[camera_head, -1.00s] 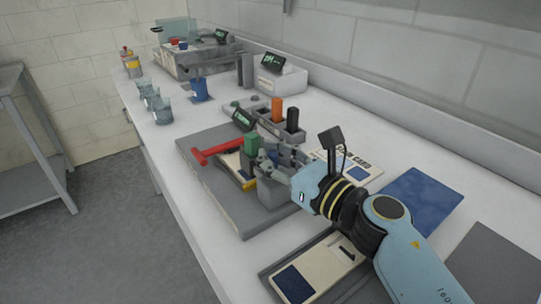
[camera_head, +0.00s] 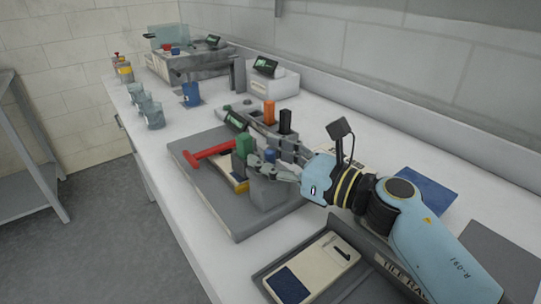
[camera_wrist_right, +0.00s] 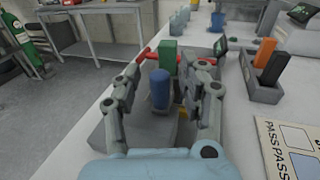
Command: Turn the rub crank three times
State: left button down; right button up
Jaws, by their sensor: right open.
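The rub tester stands on a grey base plate (camera_head: 222,214), with a red T-shaped bar (camera_head: 208,152), a green block (camera_head: 244,146) and a grey block (camera_head: 277,192). An upright blue knob (camera_head: 269,156) is on the grey block; I cannot tell for sure that it is the crank's handle. My right gripper (camera_head: 258,147) is open around the knob. In the right wrist view the blue knob (camera_wrist_right: 160,88) stands between the two spread fingers (camera_wrist_right: 172,66), with the green block (camera_wrist_right: 168,56) beyond. No clear contact shows. My left gripper is not in view.
A rack with an orange block (camera_head: 269,112) and a black block (camera_head: 285,121) stands just behind the gripper. A tray with a cream tile (camera_head: 312,270) lies in front. Glass beakers (camera_head: 153,112) and a blue cup (camera_head: 191,94) stand farther left. A blue sheet (camera_head: 425,188) lies right.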

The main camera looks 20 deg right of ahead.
jog(key=v, duration=1.2)
dwell(0.3)
